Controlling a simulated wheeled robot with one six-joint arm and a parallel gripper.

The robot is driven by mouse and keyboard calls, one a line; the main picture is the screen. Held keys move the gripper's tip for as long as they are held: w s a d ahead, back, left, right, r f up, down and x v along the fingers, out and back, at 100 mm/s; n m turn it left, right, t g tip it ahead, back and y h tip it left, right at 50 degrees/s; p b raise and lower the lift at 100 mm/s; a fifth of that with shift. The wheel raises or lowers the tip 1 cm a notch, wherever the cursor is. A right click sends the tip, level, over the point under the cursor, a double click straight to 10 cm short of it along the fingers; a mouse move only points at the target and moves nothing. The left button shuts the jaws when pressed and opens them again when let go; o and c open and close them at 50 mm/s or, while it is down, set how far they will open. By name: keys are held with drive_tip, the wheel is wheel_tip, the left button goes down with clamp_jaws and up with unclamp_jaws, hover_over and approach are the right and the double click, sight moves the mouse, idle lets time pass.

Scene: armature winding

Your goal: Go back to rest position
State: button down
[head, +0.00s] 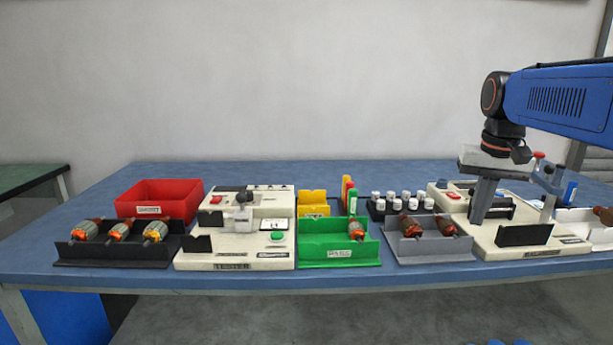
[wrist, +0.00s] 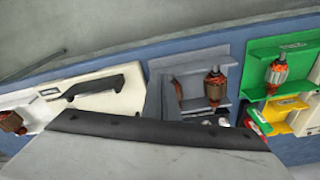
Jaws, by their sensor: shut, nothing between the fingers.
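My gripper (head: 480,208) points down over the right-hand cream machine (head: 470,240), its grey fingers shut and empty. From the head view I cannot tell whether the fingertips touch the machine. In the wrist view my gripper's grey body fills the bottom, and a finger stands up near the grey tray (wrist: 190,70). My blue arm reaches in from the right edge.
On the blue table (head: 330,172) stand a red bin (head: 160,190), a black tray (head: 70,252) of armatures, another cream machine (head: 235,255), a green tray (head: 338,252), a yellow bin (head: 313,208) and several white-capped pots (head: 400,198). The table's back strip is clear.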

drive_tip(key=s+a+f+n+t, duration=0.1)
drive_tip(key=s+a+f, duration=0.3)
drive_tip(key=s+f, duration=0.5)
drive_tip(key=s+a+f+n+t, duration=0.2)
drive_tip(key=s+a+f, duration=0.2)
drive_tip(key=s+f, duration=0.5)
drive_tip(key=shift+s+a+n, duration=0.25)
drive_tip(key=shift+s+n, duration=0.15)
drive_tip(key=shift+s, duration=0.85)
